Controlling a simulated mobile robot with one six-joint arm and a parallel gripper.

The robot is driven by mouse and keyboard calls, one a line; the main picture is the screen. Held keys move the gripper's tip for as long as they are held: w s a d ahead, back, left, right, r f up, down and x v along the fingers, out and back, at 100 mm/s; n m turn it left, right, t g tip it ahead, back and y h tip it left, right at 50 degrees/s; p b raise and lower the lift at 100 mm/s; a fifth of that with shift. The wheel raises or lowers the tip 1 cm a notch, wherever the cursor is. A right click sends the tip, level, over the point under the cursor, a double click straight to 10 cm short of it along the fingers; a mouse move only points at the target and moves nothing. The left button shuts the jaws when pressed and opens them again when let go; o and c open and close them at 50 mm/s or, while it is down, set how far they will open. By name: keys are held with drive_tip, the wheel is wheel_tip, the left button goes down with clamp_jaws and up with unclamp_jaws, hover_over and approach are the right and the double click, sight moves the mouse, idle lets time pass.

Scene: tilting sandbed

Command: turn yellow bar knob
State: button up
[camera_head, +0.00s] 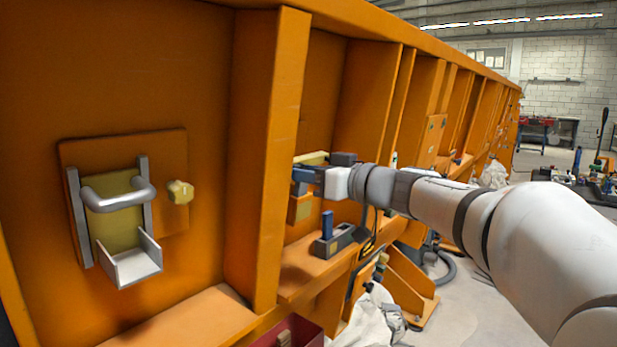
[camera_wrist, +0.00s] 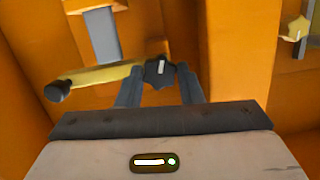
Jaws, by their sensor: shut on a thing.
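The yellow bar knob (camera_wrist: 105,75) is a long pale-yellow bar with a dark round end piece at left and a dark star-shaped hub with a white mark at right. In the head view, its bar (camera_head: 313,157) shows in the recess behind the orange upright. My gripper (camera_wrist: 158,84) is shut on the knob at its hub end, one grey finger on each side of the dark hub. In the head view, my gripper (camera_head: 304,180) reaches into the recess from the right. The exact finger contact is partly hidden.
A latch panel with a grey handle (camera_head: 118,199) and a small yellow star knob (camera_head: 180,191) is at left, beyond the orange upright (camera_head: 268,160). A blue-handled device (camera_head: 331,238) stands on the ledge below my gripper. Orange ribs continue to the right.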

drive_tip(key=shift+a+f+m+t+y+b, duration=0.1)
drive_tip(key=shift+m+t+y+b, duration=0.45)
drive_tip(key=shift+m, duration=4.4)
drive_tip(key=shift+d+f+m+t+y+b, duration=0.15)
drive_tip(key=shift+m+y+b, duration=0.6)
drive_tip(key=shift+m, duration=4.15)
drive_tip(key=shift+a+f+m+t+y+b, duration=0.25)
drive_tip(key=shift+m+b, duration=0.8)
drive_tip(key=shift+m, duration=3.9)
drive_tip(key=shift+d+r, duration=0.1)
drive_tip(key=o, duration=0.9)
drive_tip(key=shift+w, duration=0.1)
drive_tip(key=shift+d, duration=0.1)
